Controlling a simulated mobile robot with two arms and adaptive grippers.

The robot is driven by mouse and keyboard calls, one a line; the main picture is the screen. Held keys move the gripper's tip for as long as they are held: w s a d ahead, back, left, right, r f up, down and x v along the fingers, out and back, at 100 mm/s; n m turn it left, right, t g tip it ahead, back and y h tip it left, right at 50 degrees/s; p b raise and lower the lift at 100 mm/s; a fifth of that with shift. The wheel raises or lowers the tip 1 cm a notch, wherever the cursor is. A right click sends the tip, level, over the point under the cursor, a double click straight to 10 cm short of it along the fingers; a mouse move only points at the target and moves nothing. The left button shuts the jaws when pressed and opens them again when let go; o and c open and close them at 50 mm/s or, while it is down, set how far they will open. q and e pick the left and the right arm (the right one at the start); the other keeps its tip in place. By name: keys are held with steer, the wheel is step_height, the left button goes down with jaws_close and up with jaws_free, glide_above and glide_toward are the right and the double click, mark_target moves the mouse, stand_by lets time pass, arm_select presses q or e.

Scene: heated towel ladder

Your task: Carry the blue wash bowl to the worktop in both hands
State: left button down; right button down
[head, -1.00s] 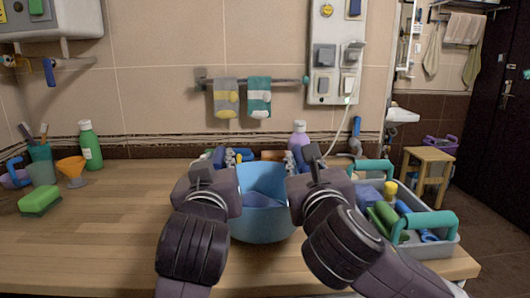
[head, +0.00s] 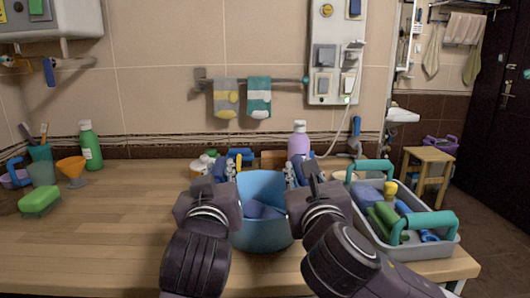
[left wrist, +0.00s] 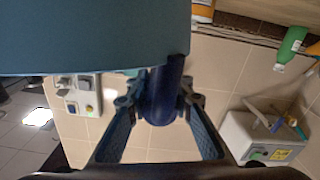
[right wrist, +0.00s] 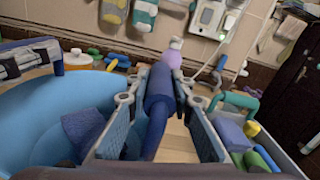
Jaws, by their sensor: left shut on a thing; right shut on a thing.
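The blue wash bowl (head: 262,236) is over the wooden worktop (head: 110,225), between my two grippers, and looks roughly level. I cannot tell whether its base touches the wood. A dark blue cloth (right wrist: 85,130) lies in it. My left gripper (head: 231,170) is shut on the bowl's left handle, a dark blue bar (left wrist: 162,92) in the left wrist view. My right gripper (head: 292,174) is shut on the right handle, which shows between the fingers in the right wrist view (right wrist: 158,95). My grippers partly hide the bowl's sides in the head view.
A grey caddy (head: 440,249) with teal handles stands close on the right. A lilac bottle (head: 299,139) and small items stand behind the bowl. A green sponge (head: 40,201), orange funnel (head: 71,168) and green bottle (head: 90,147) are at the left. The left-middle worktop is clear.

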arm_select(q)
steer(key=shift+f, duration=0.3)
arm_select(e)
steer(key=shift+f, duration=0.3)
arm_select(q)
steer(key=c, duration=1.6)
jaws_free()
arm_select(e)
steer(key=shift+f, duration=0.1)
steer(key=c, duration=1.6)
jaws_free()
arm_select(q)
steer(key=o, duration=0.5)
steer(key=shift+c, duration=0.2)
arm_select(e)
steer(key=o, duration=0.5)
steer(key=shift+c, duration=0.2)
arm_select(q)
steer(key=shift+s, duration=0.15)
arm_select(e)
steer(key=shift+s, duration=0.15)
